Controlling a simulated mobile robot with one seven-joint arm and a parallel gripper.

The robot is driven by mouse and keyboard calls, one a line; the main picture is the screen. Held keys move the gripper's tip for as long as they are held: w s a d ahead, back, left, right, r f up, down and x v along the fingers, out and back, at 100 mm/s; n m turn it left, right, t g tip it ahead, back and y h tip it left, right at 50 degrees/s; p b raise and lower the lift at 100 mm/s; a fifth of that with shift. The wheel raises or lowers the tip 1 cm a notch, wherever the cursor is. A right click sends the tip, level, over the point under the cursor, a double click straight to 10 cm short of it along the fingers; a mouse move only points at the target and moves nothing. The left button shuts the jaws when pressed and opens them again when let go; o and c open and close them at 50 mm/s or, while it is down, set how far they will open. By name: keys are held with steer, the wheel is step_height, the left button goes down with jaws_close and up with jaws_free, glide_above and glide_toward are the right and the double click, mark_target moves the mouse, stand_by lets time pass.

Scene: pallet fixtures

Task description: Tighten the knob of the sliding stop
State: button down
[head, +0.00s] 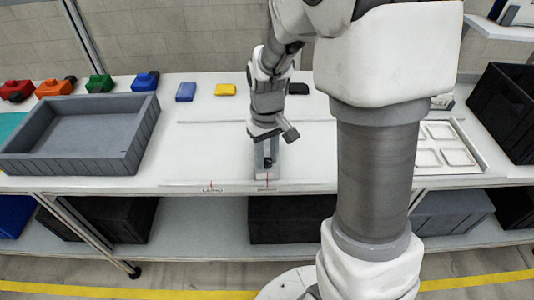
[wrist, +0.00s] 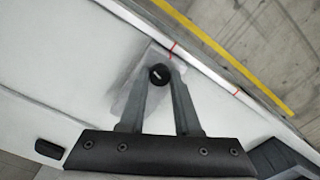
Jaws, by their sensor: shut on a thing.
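The sliding stop (head: 262,173) is a small grey block on the white fixture plate, close to the bench's front edge, by a red mark. In the wrist view its pale metal body (wrist: 125,97) lies under the fingers. Its knob (wrist: 159,73) is round and black with a white line on top, and sits between the two fingertips. My gripper (head: 268,160) points down over the stop. In the wrist view my gripper (wrist: 161,78) is shut on the knob. In the head view the fingers largely hide the knob.
A grey tray (head: 148,125) stands at the left. Coloured blocks, including a blue one (head: 186,92) and a yellow one (head: 226,90), line the back. A white compartment tray (head: 470,142) and black crate (head: 505,110) are at the right. The plate left of the stop is clear.

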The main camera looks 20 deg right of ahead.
steer(key=m+p, duration=0.1)
steer(key=m, duration=0.2)
steer(key=shift+m, duration=0.4)
steer(key=m+p, duration=0.1)
steer(key=m, duration=0.3)
steer(key=shift+r+p, duration=0.1)
steer(key=shift+p, duration=0.25)
steer(key=m+p, duration=0.2)
steer(key=m, duration=0.3)
steer(key=m+p, duration=0.2)
steer(key=m, duration=0.1)
steer(key=shift+m, duration=0.3)
steer(key=m+p, duration=0.3)
steer(key=m, duration=0.1)
steer(key=shift+m+p, duration=0.3)
steer(key=m+p, duration=0.2)
steer(key=m, duration=0.1)
steer(key=shift+m+p, duration=0.3)
steer(key=shift+p, duration=0.1)
steer(key=m+p, duration=0.3)
steer(key=m, duration=0.1)
steer(key=shift+m+p, duration=1.2)
steer(key=shift+m, duration=0.9)
